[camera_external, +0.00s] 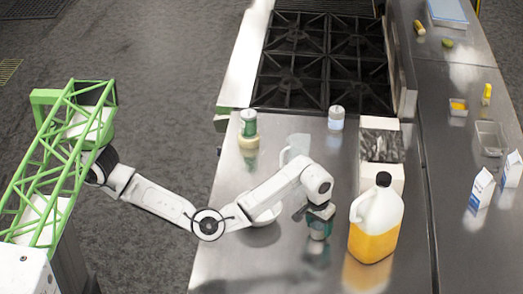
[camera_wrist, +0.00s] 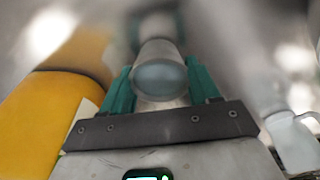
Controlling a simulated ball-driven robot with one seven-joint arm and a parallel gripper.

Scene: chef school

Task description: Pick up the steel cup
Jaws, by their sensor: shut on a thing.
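The steel cup (camera_wrist: 160,72) is a small grey cylinder with a round end facing the camera in the wrist view. My gripper (camera_wrist: 160,85) has its two teal fingers closed on either side of it. In the external view my gripper (camera_external: 319,227) is low over the steel counter, just left of the juice jug. There the cup is mostly hidden by the fingers, and I cannot tell whether it touches the counter.
A jug of orange juice (camera_external: 375,228) stands close to my gripper; its yellow side (camera_wrist: 45,115) fills the wrist view's left. A white bowl (camera_external: 265,215) sits partly behind my arm. Shakers (camera_external: 336,118), a clear pitcher (camera_external: 297,146) and a stove (camera_external: 322,62) are farther back.

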